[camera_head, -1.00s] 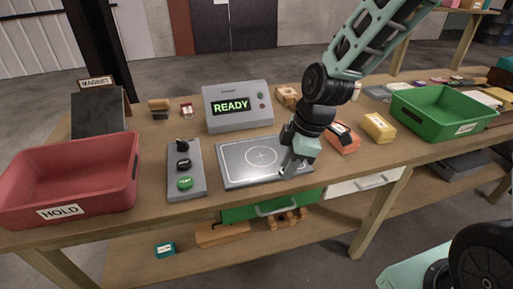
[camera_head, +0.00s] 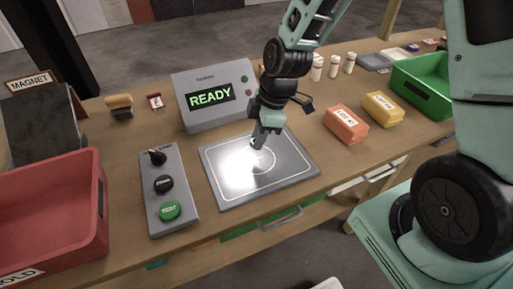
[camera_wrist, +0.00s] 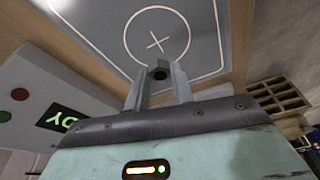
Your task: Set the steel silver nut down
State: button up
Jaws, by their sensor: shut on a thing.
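My gripper (camera_head: 257,140) is over the grey detector plate (camera_head: 222,190), near the circle and cross marked on it. In the wrist view my gripper (camera_wrist: 158,84) is shut on a small dark nut (camera_wrist: 159,73) between the fingertips. The plate (camera_wrist: 190,25) lies beyond the fingertips, with the cross a little past the nut. I cannot tell whether the nut touches the plate. In the head view the nut is too small to make out. The display box (camera_head: 214,98) behind the plate reads READY.
A control panel (camera_head: 150,205) with a green button is left of the plate. The red HOLD bin (camera_head: 98,200) is at far left. An orange box (camera_head: 346,125), a yellow box (camera_head: 383,110) and a green bin (camera_head: 424,92) stand to the right. The magnet stand (camera_head: 40,130) is at back left.

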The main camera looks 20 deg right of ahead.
aim_at(259, 158)
jog(key=shift+f, duration=2.7)
jog(key=shift+f, duration=0.1)
jog(key=o, duration=1)
jog(key=shift+c, duration=0.2)
jog(key=w+v, duration=0.1)
jog(key=v, duration=1)
jog(key=s+a+r+m+h, duration=0.1)
jog(key=s+a+r+m, duration=0.2)
jog(key=s, duration=0.7)
jog(key=s+a+r+m+h, duration=0.1)
jog(key=s+a+r+m, duration=0.3)
jog(key=s, duration=0.6)
jog(key=shift+a+r+g, duration=0.25)
jog(key=shift+a+g, duration=0.15)
jog(key=shift+a, duration=0.65)
